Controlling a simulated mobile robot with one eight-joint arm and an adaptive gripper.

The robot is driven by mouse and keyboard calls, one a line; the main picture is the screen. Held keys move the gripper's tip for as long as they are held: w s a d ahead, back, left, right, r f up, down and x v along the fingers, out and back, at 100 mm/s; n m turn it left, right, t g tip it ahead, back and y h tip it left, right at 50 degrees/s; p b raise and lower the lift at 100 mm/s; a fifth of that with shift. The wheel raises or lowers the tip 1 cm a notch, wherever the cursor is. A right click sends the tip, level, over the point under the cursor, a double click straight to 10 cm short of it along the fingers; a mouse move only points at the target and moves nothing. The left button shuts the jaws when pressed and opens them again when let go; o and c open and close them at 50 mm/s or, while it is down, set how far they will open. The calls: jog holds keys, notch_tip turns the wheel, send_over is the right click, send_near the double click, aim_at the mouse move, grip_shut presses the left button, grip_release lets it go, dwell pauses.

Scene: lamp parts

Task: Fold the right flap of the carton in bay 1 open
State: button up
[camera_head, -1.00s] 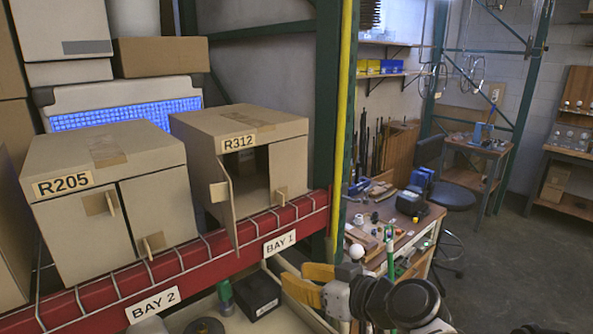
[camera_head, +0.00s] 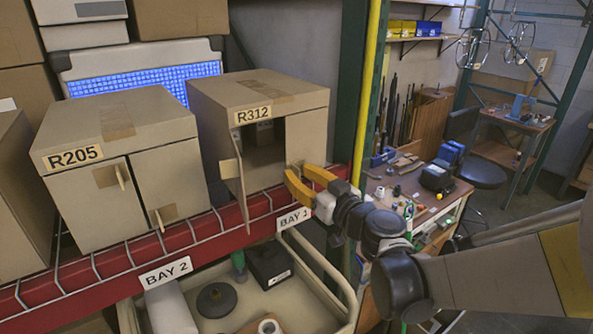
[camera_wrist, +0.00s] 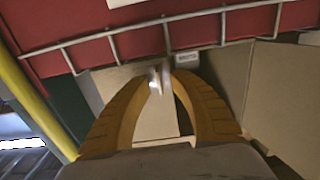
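The R312 carton (camera_head: 227,100) stands in bay 1 on the red-fronted rack. Its left flap (camera_head: 243,195) is swung outward, leaving a dark opening beside it. Its right flap (camera_head: 306,138) covers the right part of the front. My gripper (camera_head: 296,170) is at the low part of that flap, its two yellow fingers apart. In the wrist view, a small pale tab (camera_wrist: 159,80) shows between the fingertips (camera_wrist: 163,76). Whether the fingers touch it is not clear. In the head view the fingers hide the tab.
The R205 carton (camera_head: 118,130) stands to the left in bay 2, its flaps shut. The red beam and wire rail (camera_head: 180,238) run below both cartons. A green post and yellow pole (camera_head: 368,90) stand right of R312. A tote (camera_head: 300,300) with parts is below.

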jog(key=shift+w+a, duration=0.3)
jog(key=shift+w, duration=0.15)
jog(key=shift+c, duration=0.5)
grip_shut()
